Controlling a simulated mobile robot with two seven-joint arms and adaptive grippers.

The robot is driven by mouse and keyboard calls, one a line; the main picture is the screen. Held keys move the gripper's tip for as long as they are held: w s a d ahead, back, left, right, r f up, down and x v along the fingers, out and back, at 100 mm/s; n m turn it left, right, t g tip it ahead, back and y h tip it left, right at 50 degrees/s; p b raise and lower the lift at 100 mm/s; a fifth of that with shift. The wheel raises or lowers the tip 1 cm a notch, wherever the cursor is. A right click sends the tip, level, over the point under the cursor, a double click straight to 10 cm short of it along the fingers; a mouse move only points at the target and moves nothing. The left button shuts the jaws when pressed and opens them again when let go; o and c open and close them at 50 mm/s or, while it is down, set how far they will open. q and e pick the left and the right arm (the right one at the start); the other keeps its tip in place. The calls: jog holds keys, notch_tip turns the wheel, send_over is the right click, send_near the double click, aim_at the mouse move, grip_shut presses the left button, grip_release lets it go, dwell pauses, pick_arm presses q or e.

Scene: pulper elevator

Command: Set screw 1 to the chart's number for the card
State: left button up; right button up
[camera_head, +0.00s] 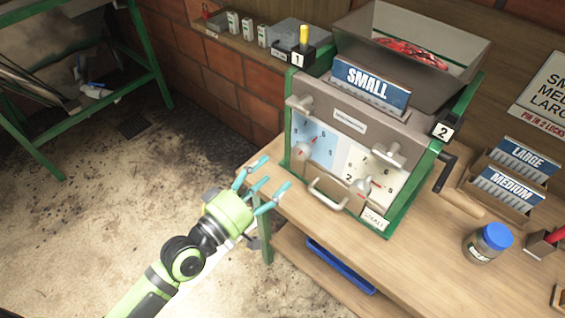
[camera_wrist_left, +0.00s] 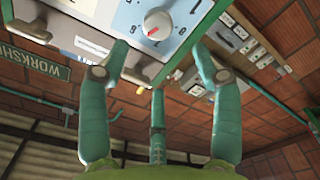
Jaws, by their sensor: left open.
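The machine (camera_head: 345,125) is a grey box in a green frame on the bench. A blue-and-white SMALL card (camera_head: 371,83) stands in its top holder. Its front has a blue dial (camera_head: 314,135) at left and a white dial (camera_head: 384,178) at right, each with a grey knob and red mark. I cannot read which is screw 1. A knob with a red mark (camera_wrist_left: 158,25) shows close in the left wrist view. The chart (camera_head: 545,88) at the right edge is cut off; its numbers are hidden. My left gripper (camera_head: 262,187) is open, empty and apart, left of the machine.
A yellow pin (camera_head: 304,36) stands in a block marked 1; a block marked 2 (camera_head: 442,131) is at right. LARGE and MEDIUM cards (camera_head: 520,158) stand in a rack. A blue-lidded jar (camera_head: 487,243) sits on the bench. A handle (camera_head: 328,192) projects below the dials.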

aim_at(298, 154)
pick_arm(q)
jog(key=shift+s+a, duration=0.35)
jog(key=shift+s, duration=0.1)
jog(key=w+d+m+b, duration=0.2)
jog(key=w+m, duration=0.1)
jog(key=m, duration=0.1)
jog(key=w+d+m+b, duration=0.2)
jog(key=w+m+b, duration=0.1)
jog(key=m, duration=0.1)
jog(key=w+d+m+g+h+b, duration=0.1)
jog(key=w+d+m+b, duration=0.1)
jog(key=d+m+b, duration=0.1)
jog(key=shift+w+f+m, duration=0.15)
jog(key=shift+w+m, duration=0.25)
jog(key=shift+m, duration=0.2)
